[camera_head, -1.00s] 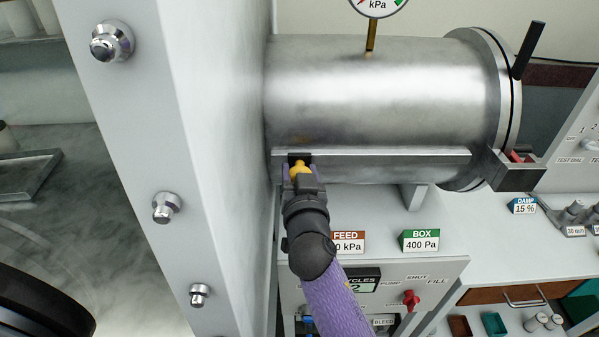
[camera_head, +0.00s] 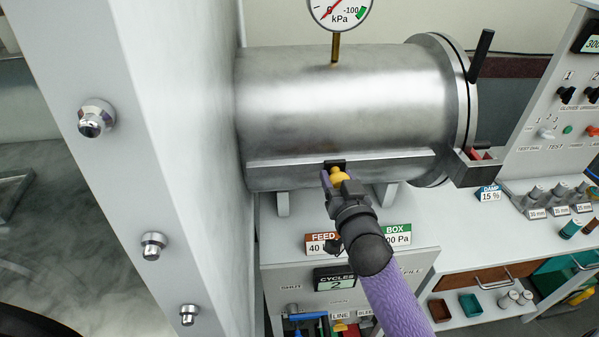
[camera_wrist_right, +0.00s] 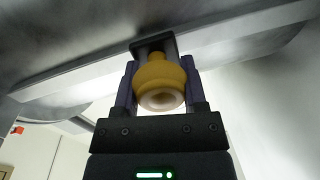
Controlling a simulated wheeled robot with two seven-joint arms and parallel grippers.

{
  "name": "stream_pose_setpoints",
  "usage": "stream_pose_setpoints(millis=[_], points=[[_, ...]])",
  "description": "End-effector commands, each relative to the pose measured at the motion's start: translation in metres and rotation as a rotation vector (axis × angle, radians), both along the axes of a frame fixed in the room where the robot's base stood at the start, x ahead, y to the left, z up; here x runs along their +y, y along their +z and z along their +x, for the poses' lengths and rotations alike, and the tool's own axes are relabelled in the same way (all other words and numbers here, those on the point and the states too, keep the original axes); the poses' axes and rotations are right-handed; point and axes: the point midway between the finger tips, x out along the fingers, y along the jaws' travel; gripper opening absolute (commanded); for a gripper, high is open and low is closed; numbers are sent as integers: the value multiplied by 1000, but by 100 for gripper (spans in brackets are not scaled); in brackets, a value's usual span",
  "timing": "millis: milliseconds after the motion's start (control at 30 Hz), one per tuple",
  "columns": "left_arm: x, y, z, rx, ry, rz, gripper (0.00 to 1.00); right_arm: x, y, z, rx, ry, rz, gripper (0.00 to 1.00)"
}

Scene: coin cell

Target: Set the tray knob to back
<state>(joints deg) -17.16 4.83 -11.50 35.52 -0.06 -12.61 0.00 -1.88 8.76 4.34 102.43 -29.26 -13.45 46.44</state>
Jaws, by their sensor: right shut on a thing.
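The tray knob (camera_head: 341,177) is yellow and sits on a small dark slider block (camera_head: 335,163) on the rail (camera_head: 280,165) along the front of the steel cylinder (camera_head: 340,95). The block is near the middle of the rail. My right gripper (camera_head: 334,180) is shut on the knob. In the right wrist view the yellow knob (camera_wrist_right: 161,82) is between the two fingers of the right gripper (camera_wrist_right: 160,85), with the rail behind it. My left gripper is not in view.
A pressure gauge (camera_head: 340,8) stands on top of the cylinder. A lidded end with a black lever (camera_head: 481,55) is at its right. A white panel with metal knobs (camera_head: 153,245) rises at the left. Below are the FEED label (camera_head: 322,243) and CYCLES display (camera_head: 335,278).

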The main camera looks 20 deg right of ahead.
Motion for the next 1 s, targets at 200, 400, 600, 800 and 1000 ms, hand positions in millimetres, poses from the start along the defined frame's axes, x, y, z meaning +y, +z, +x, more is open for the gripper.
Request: stream_pose_setpoints(millis=[200, 400, 600, 800, 1000], points=[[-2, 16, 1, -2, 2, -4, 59, -59, 3, -17, 0, -1, -7, 0], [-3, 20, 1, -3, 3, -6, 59, -109, 1, -31, 1, -1, -6, 0], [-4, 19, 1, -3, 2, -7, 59, -148, 1, -42, 0, -1, -5, 0], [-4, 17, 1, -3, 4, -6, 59, -174, 0, -50, 0, 0, -4, 0], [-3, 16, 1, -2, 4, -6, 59, -186, 0, -53, -1, 0, -2, 0]])
